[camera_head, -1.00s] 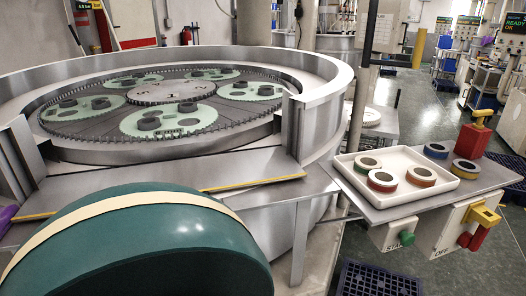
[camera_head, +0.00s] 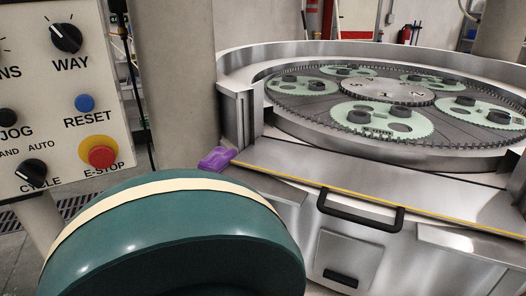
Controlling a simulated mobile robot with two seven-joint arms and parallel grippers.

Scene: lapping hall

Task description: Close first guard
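The lapping machine's round steel wall (camera_head: 290,55) has a gap at the front, between a post (camera_head: 240,112) on the left and the right side of the picture. A flat silver panel (camera_head: 390,185), which looks like the guard, lies low across this gap. It has a yellow front edge and a black bar handle (camera_head: 360,212). The toothed plate with green carriers (camera_head: 382,122) shows openly behind it. Neither gripper is in view.
A purple object (camera_head: 216,158) lies by the panel's left end. A control box with a red E-STOP button (camera_head: 102,156) and a blue reset button (camera_head: 85,102) stands at the left. A grey column (camera_head: 175,80) rises between box and machine.

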